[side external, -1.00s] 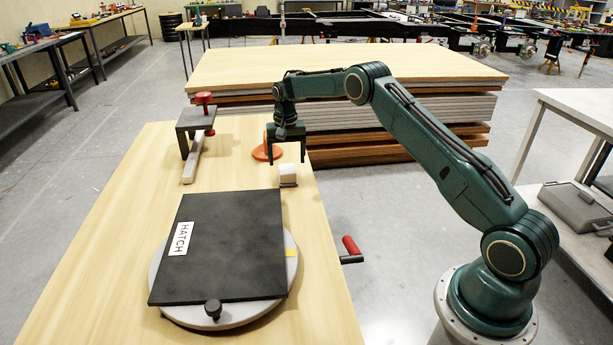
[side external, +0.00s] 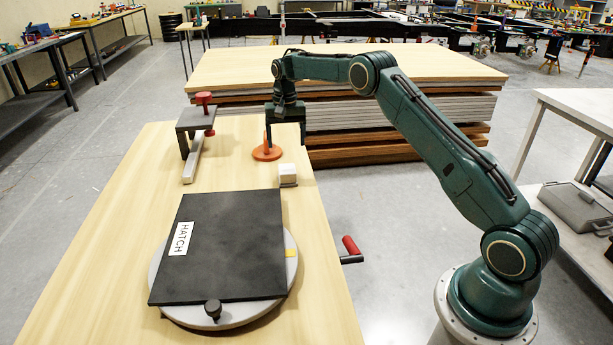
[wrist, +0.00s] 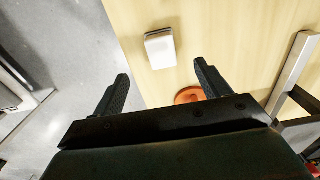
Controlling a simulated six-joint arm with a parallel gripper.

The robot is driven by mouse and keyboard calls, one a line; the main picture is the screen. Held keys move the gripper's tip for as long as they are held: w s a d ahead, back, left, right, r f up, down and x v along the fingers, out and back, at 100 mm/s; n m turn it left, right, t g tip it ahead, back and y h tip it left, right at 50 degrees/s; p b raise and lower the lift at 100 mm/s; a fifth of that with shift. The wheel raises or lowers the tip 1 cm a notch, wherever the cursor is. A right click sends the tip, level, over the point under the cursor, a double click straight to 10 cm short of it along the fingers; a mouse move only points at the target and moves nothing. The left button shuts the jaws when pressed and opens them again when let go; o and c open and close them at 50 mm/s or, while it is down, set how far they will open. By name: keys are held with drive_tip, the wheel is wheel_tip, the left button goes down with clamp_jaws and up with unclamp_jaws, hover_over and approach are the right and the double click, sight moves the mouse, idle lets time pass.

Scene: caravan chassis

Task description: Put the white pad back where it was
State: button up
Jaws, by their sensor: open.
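The white pad (side external: 288,170) is a small, pale block on the wooden table, beyond the far right corner of the black hatch panel; a greyer band shows along its base. It also shows in the wrist view (wrist: 160,48), ahead of and between my fingertips, touching neither. My gripper (side external: 286,142) is open and empty, raised above the far end of the table and beyond the pad. Its two spread fingers (wrist: 161,72) show in the wrist view.
The hatch panel (side external: 225,245) lies on a grey round turntable (side external: 291,262). An orange disc (side external: 262,154) with an upright post stands near my gripper. A clamp with a metal bar (side external: 193,160) is at the far left. A red-handled crank (side external: 350,246) sticks out from the right edge. Stacked boards (side external: 400,112) stand behind.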

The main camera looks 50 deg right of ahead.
drive_tip(key=s+a+r+n+t, duration=0.1)
drive_tip(key=s+a+r+n, duration=0.1)
drive_tip(key=s+a+r, duration=0.6)
drive_tip(key=s+a+r+n+t, duration=0.25)
drive_tip(key=s+a+r, duration=0.25)
drive_tip(key=s+r, duration=0.7)
drive_tip(key=s+a+f+n+t, duration=0.1)
drive_tip(key=s+a+n, duration=0.1)
drive_tip(key=s, duration=0.9)
drive_tip(key=s+a+f+n+t, duration=0.1)
drive_tip(key=s+a, duration=0.3)
drive_tip(key=s, duration=0.8)
drive_tip(key=shift+a+n, duration=0.25)
drive_tip(key=shift+n, duration=0.5)
drive_tip(key=shift+w+f, duration=0.1)
